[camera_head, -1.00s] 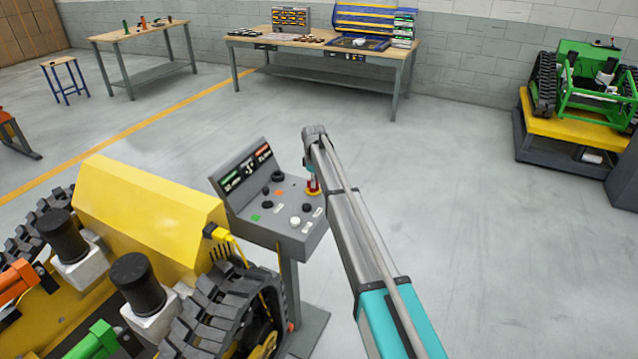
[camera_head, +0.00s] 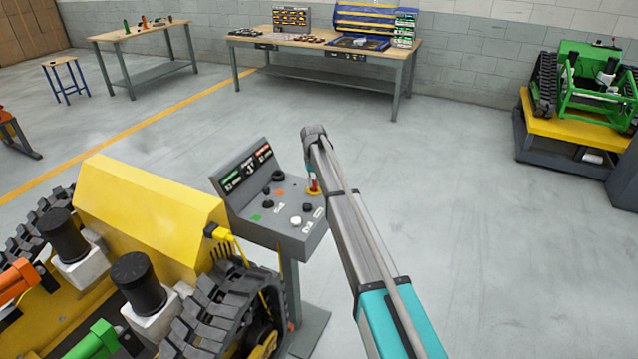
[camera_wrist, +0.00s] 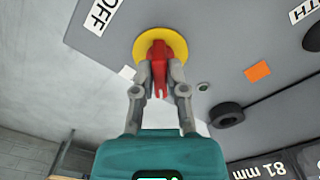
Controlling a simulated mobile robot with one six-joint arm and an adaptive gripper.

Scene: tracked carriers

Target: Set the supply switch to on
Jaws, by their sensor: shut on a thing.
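The supply switch is a red handle (camera_wrist: 160,58) on a round yellow plate (camera_wrist: 142,36), set in the grey face of the control console. My gripper (camera_wrist: 161,74) is shut on the red handle, with one grey finger on each side of it. In the wrist view the handle runs roughly in line with the fingers. An OFF label (camera_wrist: 100,16) lies up and left of the plate. In the head view the switch (camera_head: 313,189) is near the console's right edge, partly hidden by my arm.
The console (camera_head: 240,222) also carries black knobs, a white knob (camera_head: 296,221), green and orange patches and a tilted display panel (camera_head: 245,172). A yellow tracked carrier (camera_head: 150,205) stands close to its left. A workbench (camera_head: 320,45) stands behind.

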